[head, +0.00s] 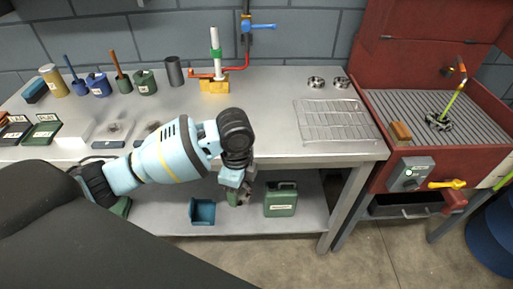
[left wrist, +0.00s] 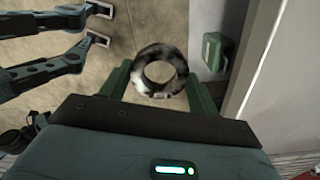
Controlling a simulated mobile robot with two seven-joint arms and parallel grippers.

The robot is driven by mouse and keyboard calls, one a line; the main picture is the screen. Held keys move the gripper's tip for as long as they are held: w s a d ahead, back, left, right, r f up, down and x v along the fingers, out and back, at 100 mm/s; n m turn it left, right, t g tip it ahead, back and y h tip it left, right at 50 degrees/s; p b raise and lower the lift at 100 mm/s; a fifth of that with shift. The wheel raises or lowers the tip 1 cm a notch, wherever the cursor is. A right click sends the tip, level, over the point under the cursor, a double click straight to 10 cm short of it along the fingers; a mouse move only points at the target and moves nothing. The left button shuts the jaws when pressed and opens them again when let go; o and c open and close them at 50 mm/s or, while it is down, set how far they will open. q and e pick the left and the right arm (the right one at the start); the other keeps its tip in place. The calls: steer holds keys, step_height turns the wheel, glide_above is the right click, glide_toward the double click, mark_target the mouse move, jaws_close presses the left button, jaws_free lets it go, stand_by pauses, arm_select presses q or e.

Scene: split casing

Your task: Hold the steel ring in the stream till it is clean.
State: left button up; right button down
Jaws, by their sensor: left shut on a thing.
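My left gripper (head: 238,196) hangs in front of the bench's front edge, well left of the red wash basin. In the left wrist view its two green fingers are shut on the steel ring (left wrist: 160,72), one on each side. The ring's face is blotchy, with dark patches over paler metal. The ring is hard to make out in the head view. My right gripper is not in view.
A wire rack (head: 335,120) lies on the bench's right end, with two small metal rings (head: 316,82) behind it. A green can (head: 280,199) and a blue bin (head: 202,212) stand on the lower shelf. A control box (head: 411,174) with a yellow lever (head: 447,184) is on the basin's front.

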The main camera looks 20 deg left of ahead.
arm_select(q)
steer(key=s+f+n, duration=0.5)
steer(key=s+n, duration=0.4)
steer(key=n, duration=0.7)
steer(key=shift+s+d+f+n+p, duration=0.2)
steer(key=shift+d+f+n+p, duration=0.15)
steer(key=shift+n+p, duration=0.1)
